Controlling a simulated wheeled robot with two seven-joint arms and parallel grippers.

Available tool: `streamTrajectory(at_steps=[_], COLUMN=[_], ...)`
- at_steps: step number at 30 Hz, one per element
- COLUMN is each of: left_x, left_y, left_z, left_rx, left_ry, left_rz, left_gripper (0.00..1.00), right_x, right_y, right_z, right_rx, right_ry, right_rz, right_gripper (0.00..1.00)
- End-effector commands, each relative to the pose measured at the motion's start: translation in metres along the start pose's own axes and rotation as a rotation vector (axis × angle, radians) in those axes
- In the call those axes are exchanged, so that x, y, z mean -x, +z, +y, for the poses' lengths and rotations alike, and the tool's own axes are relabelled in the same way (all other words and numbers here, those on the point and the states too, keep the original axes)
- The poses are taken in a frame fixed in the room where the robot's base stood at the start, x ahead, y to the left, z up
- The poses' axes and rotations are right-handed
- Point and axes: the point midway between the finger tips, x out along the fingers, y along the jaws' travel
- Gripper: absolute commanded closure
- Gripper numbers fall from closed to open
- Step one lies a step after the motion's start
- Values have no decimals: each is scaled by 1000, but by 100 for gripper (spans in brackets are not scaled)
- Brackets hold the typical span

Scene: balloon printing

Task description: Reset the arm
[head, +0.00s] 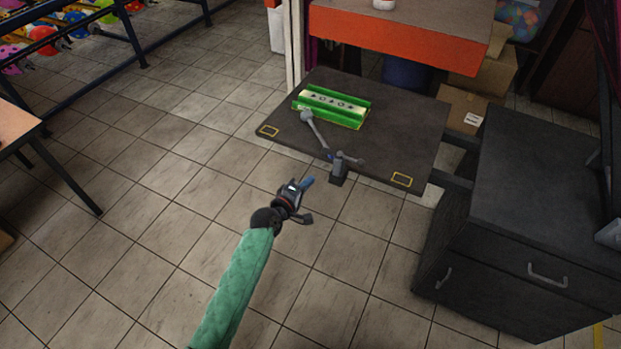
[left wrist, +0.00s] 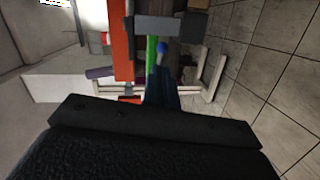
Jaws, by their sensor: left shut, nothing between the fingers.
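The grey printing arm (head: 316,130) lies across the dark table board, with its rounded end beside the green tray (head: 335,118). Its other end meets a small bracket (head: 340,168) at the board's front edge, where a bit of blue shows. My left gripper (head: 309,181) is shut and empty, in front of the board and a little left of the bracket, apart from the arm. My right gripper is not in view.
The dark board (head: 400,150) carries yellow corner marks. A black drawer cabinet (head: 530,210) stands at the right. An orange-edged table (head: 400,42) and cardboard boxes (head: 462,110) are behind.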

Motion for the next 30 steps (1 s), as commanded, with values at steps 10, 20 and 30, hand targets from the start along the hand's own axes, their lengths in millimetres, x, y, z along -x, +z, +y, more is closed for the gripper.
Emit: streamTrajectory(at_steps=[10,20,30], left_x=[6,6,6], left_y=[2,2,9], left_z=[1,1,-13], left_rx=[0,-1,-241], left_ry=[1,1,-56], left_rz=[0,0,-42], left_gripper=[100,100,100], right_x=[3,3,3], right_y=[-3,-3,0], right_z=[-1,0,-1], right_rx=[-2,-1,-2], right_ry=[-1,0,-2], right_rz=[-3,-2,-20], right_gripper=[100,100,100])
